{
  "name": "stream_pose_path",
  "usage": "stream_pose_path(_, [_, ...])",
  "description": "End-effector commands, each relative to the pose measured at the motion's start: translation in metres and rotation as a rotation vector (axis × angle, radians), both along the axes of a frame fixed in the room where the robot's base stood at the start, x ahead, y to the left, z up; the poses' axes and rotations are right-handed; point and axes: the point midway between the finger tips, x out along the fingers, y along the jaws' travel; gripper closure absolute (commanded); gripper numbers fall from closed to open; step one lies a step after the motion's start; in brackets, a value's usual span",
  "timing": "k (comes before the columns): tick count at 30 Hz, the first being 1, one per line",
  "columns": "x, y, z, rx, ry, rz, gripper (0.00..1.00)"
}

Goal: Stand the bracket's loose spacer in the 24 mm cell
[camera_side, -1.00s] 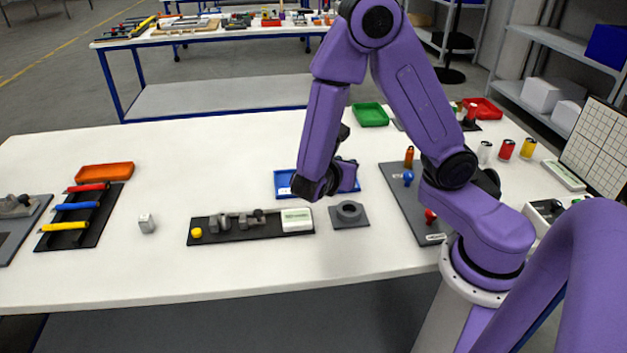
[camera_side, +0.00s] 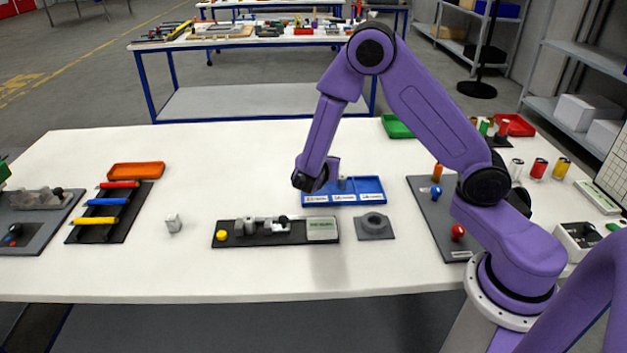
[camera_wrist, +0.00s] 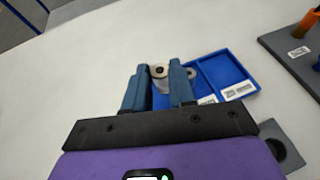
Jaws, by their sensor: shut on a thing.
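My gripper (camera_side: 312,184) hangs over the left end of the blue tray (camera_side: 375,199) in the side view. In the wrist view its two blue fingers (camera_wrist: 158,85) are shut on a pale ring-ended spacer (camera_wrist: 158,71). The fingers hide part of it. I cannot tell whether it touches the tray. The blue tray (camera_wrist: 228,72) has several labelled cells; the label print is too small to read. A small grey upright piece (camera_side: 342,183) shows near the tray's middle. The bracket (camera_side: 247,227) appears as grey parts on a black board (camera_side: 225,239).
A grey plate with a ring (camera_side: 374,221) lies right of the board. A grey board with coloured knobs (camera_side: 425,210) stands further right. A small grey block (camera_side: 173,223) and a black rack (camera_side: 92,232) are to the left. White table is clear between them.

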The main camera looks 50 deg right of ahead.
Motion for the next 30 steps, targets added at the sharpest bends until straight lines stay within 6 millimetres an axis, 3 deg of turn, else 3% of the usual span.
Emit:
stream_pose_path(6, [0.023, -0.004, -0.03, -0.001, 0.001, -0.004, 1.0])
stream_pose_path(15, [0.038, -0.005, -0.046, 0.0, 0.0, -0.001, 1.0])
stream_pose_path(22, [0.037, -0.005, -0.072, 0.0, 0.0, -0.001, 1.0])
stream_pose_path(30, [0.037, -0.005, -0.076, 0.001, -0.001, -0.002, 1.0])
